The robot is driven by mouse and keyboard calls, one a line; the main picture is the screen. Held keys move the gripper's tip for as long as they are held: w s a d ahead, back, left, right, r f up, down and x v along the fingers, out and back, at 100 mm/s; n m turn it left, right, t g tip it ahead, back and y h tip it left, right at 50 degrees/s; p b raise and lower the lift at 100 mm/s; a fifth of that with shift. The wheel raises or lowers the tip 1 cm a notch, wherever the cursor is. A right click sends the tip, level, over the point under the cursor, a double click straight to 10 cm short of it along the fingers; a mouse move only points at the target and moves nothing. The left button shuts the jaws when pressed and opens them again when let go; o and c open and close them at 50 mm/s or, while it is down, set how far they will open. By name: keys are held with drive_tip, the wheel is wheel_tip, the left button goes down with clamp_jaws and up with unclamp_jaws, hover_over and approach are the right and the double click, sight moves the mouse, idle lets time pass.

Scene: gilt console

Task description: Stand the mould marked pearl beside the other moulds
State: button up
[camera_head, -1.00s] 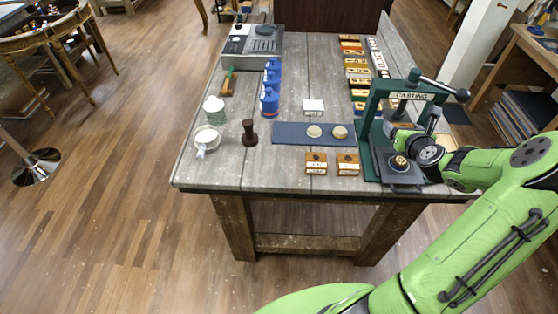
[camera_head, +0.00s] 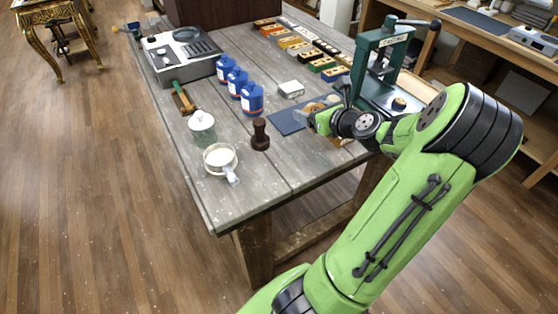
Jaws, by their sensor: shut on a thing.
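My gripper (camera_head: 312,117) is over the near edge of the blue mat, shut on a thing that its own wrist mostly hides. I cannot tell what the held thing is. Several small moulds in brown, orange, red, black, yellow and green stand in rows at the back of the table, such as a green one (camera_head: 322,64). An orange-brown block (camera_head: 341,141) shows partly beneath my wrist at the table's front. No word "pearl" is legible on any mould.
The green casting press (camera_head: 376,60) stands right of my gripper. The blue mat (camera_head: 285,121) bears round cream discs, partly hidden.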

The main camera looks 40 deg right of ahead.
sight(309, 146)
drive_tip(key=shift+a+f, duration=0.3)
drive_tip(key=f+b, duration=0.2)
drive_tip(key=f, duration=0.3)
drive_tip(key=f+b, duration=0.2)
drive_tip(key=f, duration=0.3)
drive_tip(key=shift+s+d+b, duration=0.1)
drive_tip(key=shift+d+b, duration=0.1)
drive_tip(key=shift+b, duration=0.2)
drive_tip(key=shift+r, duration=0.2)
drive_tip(key=shift+f, duration=0.1)
